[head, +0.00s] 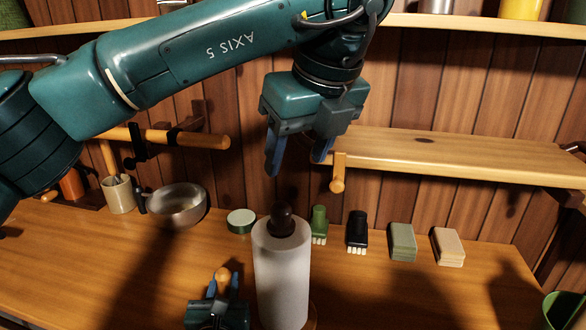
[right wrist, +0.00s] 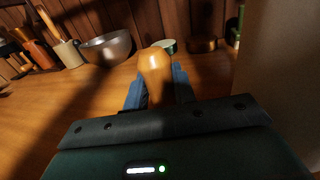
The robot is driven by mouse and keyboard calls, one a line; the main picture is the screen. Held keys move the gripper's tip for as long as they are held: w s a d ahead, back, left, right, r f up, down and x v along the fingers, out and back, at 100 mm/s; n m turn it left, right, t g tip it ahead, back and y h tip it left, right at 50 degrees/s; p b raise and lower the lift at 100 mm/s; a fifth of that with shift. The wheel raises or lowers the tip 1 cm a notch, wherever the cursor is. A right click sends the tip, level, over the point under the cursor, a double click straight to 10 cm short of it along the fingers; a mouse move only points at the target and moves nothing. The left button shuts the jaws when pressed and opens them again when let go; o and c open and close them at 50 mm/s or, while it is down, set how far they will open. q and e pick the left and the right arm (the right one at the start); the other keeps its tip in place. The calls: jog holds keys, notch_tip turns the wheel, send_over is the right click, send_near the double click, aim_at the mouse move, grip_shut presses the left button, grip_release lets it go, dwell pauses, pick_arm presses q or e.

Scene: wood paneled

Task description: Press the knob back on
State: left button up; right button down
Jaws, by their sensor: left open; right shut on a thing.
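A light wooden knob (head: 222,275) is held upright between the blue fingers of my right gripper (head: 223,285), low over the counter, left of the paper roll. In the right wrist view the knob (right wrist: 155,68) shows its rounded top, with its lower part between the fingers (right wrist: 160,92). My left gripper (head: 298,158) is open and empty, pointing down above the paper roll and in front of the wall. A wooden rail (head: 185,138) sticks out at the left on a dark bracket. A short wooden peg (head: 338,172) shows at the left end of the shelf.
A white paper roll (head: 282,280) with a dark finial (head: 282,218) stands close right of my right gripper. Behind are a metal bowl (head: 178,208), a green-lidded tin (head: 241,221), brushes (head: 357,232) and sponges (head: 403,241). A shelf (head: 455,158) overhangs the counter's right side.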

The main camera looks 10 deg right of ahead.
jog(key=c, duration=1.1)
grip_release()
jog(key=s, duration=1.3)
jog(key=shift+s+a+b, duration=0.1)
jog(key=shift+a+b, duration=0.2)
jog(key=shift+b, duration=0.1)
